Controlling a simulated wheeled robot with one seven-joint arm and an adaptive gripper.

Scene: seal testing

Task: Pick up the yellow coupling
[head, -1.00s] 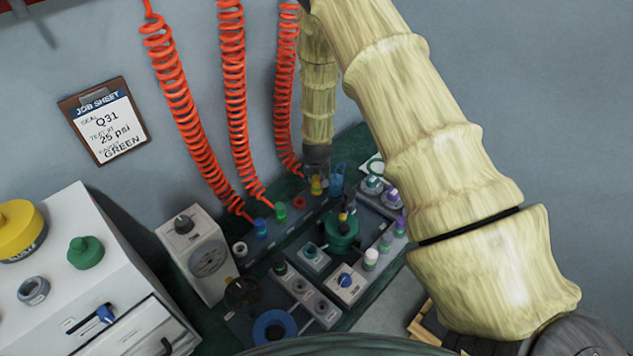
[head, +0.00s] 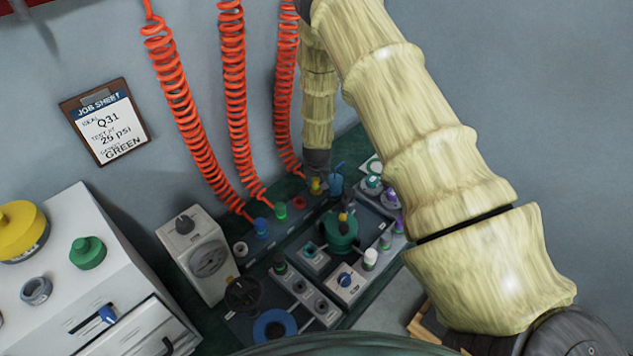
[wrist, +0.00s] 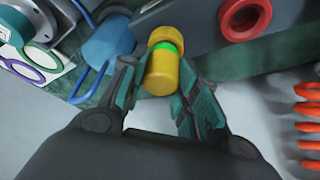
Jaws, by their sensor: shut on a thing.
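The yellow coupling (wrist: 161,74), a short yellow cylinder with a bright green band, is between my gripper's (wrist: 171,85) two teal-lined fingers in the wrist view. My gripper is shut on it. In the head view the yellow coupling (head: 316,186) shows at the far end of the grey rail, just below my gripper (head: 318,172). The fingers are too small and dark there to make out. The coupling's far end meets the dark rail, and I cannot tell whether it is still seated.
A red ring (wrist: 245,15) and a blue part (wrist: 108,42) flank the coupling. Green (head: 281,210) and blue (head: 261,227) couplings stand along the rail under orange coiled hoses (head: 232,90). A teal fixture (head: 340,230) stands nearby. A white cabinet (head: 130,265) is at left.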

